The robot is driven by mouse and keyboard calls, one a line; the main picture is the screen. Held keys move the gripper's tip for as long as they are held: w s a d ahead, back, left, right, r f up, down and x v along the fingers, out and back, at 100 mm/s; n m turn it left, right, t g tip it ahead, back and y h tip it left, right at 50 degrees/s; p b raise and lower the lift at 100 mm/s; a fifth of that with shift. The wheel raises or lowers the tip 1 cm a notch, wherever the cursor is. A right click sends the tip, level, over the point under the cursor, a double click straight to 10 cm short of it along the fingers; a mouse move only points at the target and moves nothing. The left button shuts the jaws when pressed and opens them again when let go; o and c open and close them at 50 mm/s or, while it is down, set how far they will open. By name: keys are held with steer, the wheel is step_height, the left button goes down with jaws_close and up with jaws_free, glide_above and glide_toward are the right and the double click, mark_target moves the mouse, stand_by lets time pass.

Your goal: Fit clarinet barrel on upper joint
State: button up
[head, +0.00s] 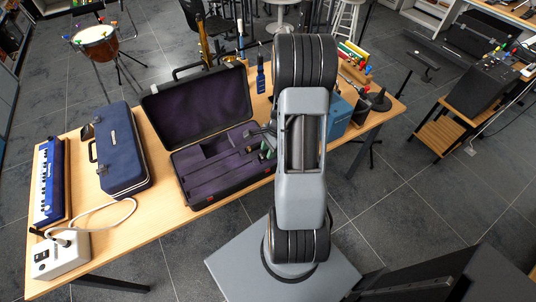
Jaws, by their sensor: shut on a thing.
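An open black instrument case (204,203) with purple lining stands on the wooden table. Long narrow recesses or dark parts show in its lower half, but I cannot tell a clarinet upper joint apart there. My gripper (264,142) is over the right end of the case, partly hidden behind my own arm. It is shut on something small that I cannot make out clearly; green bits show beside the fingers. I cannot pick out the clarinet barrel in this view.
A closed blue case (123,150), a blue keyboard instrument (48,182) and a white box with a hose (60,256) stand to the left. A blue bottle (261,76) stands behind the open case. Blue and dark items (338,116) stand on the right.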

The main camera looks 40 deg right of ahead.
mark_target(266, 152)
steer(key=shift+r, duration=0.35)
steer(key=shift+r+p, duration=1.9)
steer(key=shift+r, duration=0.1)
